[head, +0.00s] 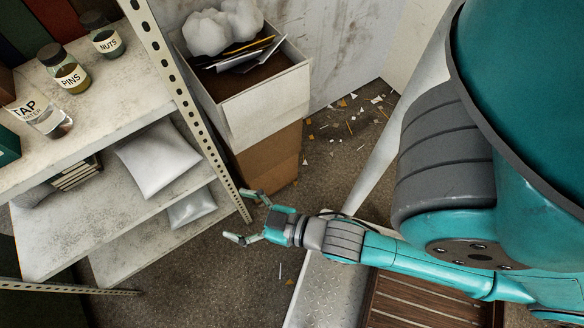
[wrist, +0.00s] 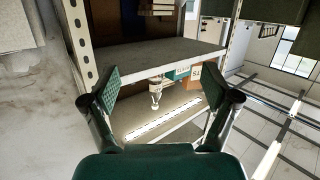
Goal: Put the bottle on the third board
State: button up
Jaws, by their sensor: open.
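In the head view a clear bottle labelled "TAP WATER" (head: 50,122) stands on the top visible board (head: 115,95) of a shelf rack at the left. Its neck is cut off by the picture edge. A middle board (head: 100,205) and a lower board (head: 150,250) show below; which is the third I cannot tell. My gripper (head: 245,217) is open and empty, right of the rack and apart from it. In the wrist view, which looks upside down, the bottle (wrist: 155,87) appears between the open fingers of my gripper (wrist: 162,100), but farther off.
Jars marked "PINS" (head: 70,78) and "NUTS" (head: 107,42) share the bottle's board. A silver bag (head: 157,157) lies on the middle board. A perforated rack post (head: 190,115) stands between my gripper and the boards. A filled box (head: 265,100) stands behind.

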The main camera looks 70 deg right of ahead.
jog(key=s+m+g, duration=0.1)
jog(key=s, duration=1.3)
jog(key=shift+s+d+h, duration=0.25)
jog(key=shift+d+h, duration=0.05)
jog(key=shift+d, duration=0.15)
